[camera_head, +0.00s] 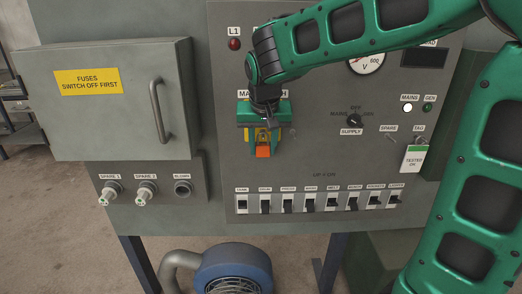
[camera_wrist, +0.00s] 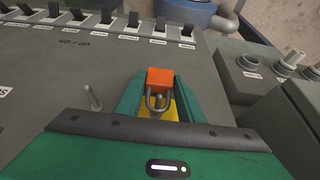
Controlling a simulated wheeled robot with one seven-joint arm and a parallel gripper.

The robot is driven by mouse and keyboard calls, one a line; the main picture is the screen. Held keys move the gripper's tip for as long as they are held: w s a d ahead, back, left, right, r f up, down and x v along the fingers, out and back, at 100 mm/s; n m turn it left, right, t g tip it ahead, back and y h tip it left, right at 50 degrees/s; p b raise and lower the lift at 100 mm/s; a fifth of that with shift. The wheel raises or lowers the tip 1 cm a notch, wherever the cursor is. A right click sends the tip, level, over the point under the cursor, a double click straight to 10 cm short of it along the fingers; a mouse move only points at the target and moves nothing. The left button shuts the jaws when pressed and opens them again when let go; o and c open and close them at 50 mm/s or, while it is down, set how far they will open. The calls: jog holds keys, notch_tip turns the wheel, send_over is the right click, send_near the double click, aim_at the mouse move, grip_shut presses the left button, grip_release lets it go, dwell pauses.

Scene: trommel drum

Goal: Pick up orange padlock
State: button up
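The orange padlock (camera_wrist: 159,78) hangs by its grey shackle (camera_wrist: 158,101) from the yellow part (camera_wrist: 171,112) of the main switch on the grey panel. In the head view the padlock (camera_head: 263,152) shows below my gripper (camera_head: 265,143). My green gripper (camera_wrist: 160,90) points at the panel, with one finger on each side of the padlock and shackle. The fingers look open, with a narrow gap around the shackle. Contact with the padlock body is hard to judge. The gripper hides most of the main switch.
A row of breaker switches (camera_head: 318,202) lies below right of the padlock. A metal peg (camera_wrist: 93,97) sticks out beside my gripper. The fuse box (camera_head: 110,100) with its handle (camera_head: 160,110) and several sockets (camera_head: 146,192) are to the left. A blue blower (camera_head: 235,265) stands below.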

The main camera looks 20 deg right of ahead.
jog(key=c, duration=0.5)
jog(key=shift+c, duration=0.2)
jog(key=shift+r, duration=0.1)
jog(key=shift+r, duration=0.5)
jog(key=shift+s+r, duration=0.15)
jog(key=shift+r, duration=0.1)
jog(key=s+a, duration=0.2)
jog(key=s, duration=0.6)
jog(key=s+a, duration=0.3)
jog(key=s, duration=0.5)
jog(key=shift+s+a, duration=0.25)
jog(key=shift+s, duration=0.15)
jog(key=shift+r, duration=0.35)
jog(key=shift+s+a, duration=0.25)
jog(key=shift+s, duration=0.45)
jog(key=shift+s+a, duration=0.2)
jog(key=shift+s, duration=0.55)
jog(key=shift+s+a, duration=0.25)
jog(key=shift+s, duration=0.45)
